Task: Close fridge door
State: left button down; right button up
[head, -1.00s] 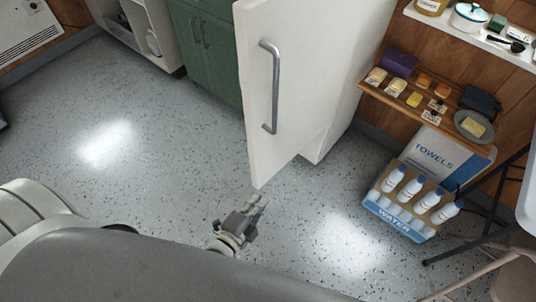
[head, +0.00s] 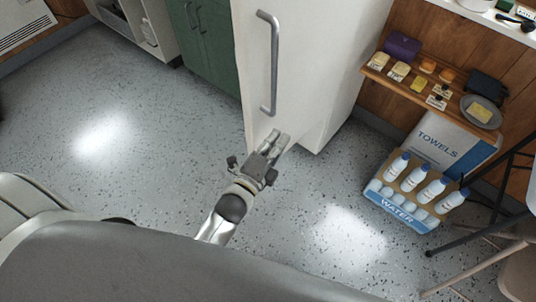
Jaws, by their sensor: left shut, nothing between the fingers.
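The white fridge (head: 330,70) stands at the top centre of the head view. Its door (head: 250,60), with a long grey bar handle (head: 271,65), faces the left side of the picture. The door looks slightly ajar or nearly flush; I cannot tell how wide the gap is. My left gripper (head: 279,143) is shut and empty. Its fingertips overlap the door's lower end in the picture, below the handle; I cannot tell whether they touch it. My right gripper is not in view.
Green cabinets (head: 207,38) stand left of the fridge. To its right are a wooden shelf (head: 405,92) with small items, a towels box (head: 446,145) and a crate of water bottles (head: 400,207). Dark and pale furniture legs stand at the right edge. The floor (head: 140,150) at left is clear.

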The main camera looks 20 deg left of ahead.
pick_arm(q)
jog(key=shift+w+a, duration=0.3)
jog(key=shift+a, duration=0.3)
jog(key=shift+w+a, duration=0.25)
jog(key=shift+a, duration=0.4)
jog(key=shift+w+a, duration=0.3)
jog(key=shift+a, duration=0.3)
jog(key=shift+a, duration=0.1)
